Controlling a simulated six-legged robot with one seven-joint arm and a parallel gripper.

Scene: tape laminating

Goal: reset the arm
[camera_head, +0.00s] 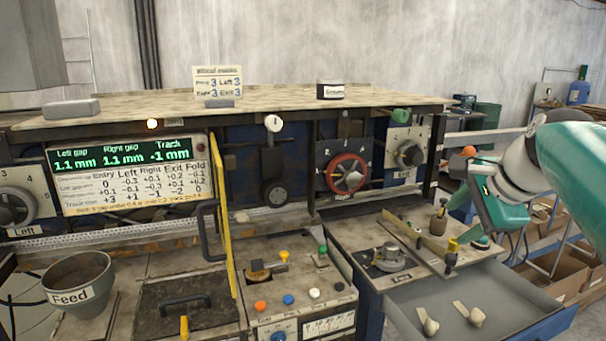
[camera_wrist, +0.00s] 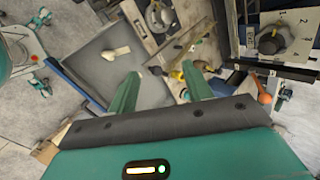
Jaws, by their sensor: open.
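My teal arm (camera_head: 570,155) enters the head view from the right edge. It is bent, with its wrist beside the right end of the machine. My gripper (camera_wrist: 162,84) shows in the wrist view with its two green fingers spread apart and nothing between them. It points down over the right side bench and the open grey drawer (camera_head: 505,305). The fingers look apart from the bench things below.
The drawer, also in the wrist view (camera_wrist: 90,65), holds two pale scoop-like pieces (camera_head: 428,322). A yellow-topped bottle (camera_head: 451,252) and a metal fixture (camera_head: 388,256) stand on the bench. The Exit dial (camera_head: 408,153) is close to my wrist. Cardboard boxes (camera_head: 545,270) stand at right.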

